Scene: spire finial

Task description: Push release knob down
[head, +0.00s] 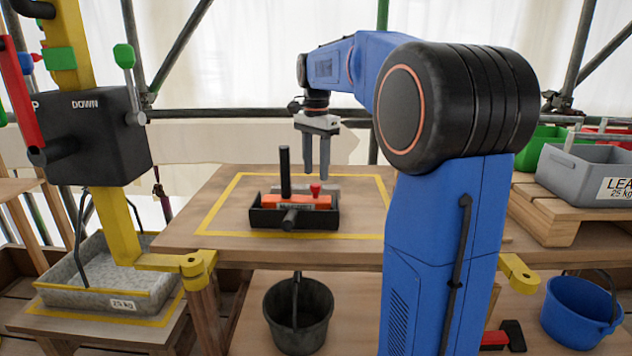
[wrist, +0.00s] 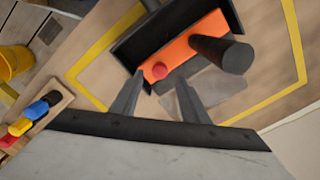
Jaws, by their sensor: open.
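My gripper (head: 316,172) is open and empty, fingers pointing down over the table. In the wrist view its fingers (wrist: 159,78) stand apart, one on each side of a small red knob (wrist: 160,70) in the picture. The red knob (head: 315,189) sits on an orange block (head: 295,202) in a black tray (head: 262,217); I cannot tell the height gap to my fingers. A black upright post (head: 285,172) rises beside it. A green-tipped lever (head: 124,56) is on the black box marked DOWN; no label shows which part is the release knob.
A yellow line (head: 224,195) borders the tray's area on the wooden table (head: 180,238). A grey plate lies behind the tray, under my gripper. The yellow hoist column (head: 122,225) stands left. Grey bin (head: 580,180) at right, black bucket (head: 298,315) below, blue bucket (head: 580,315) lower right.

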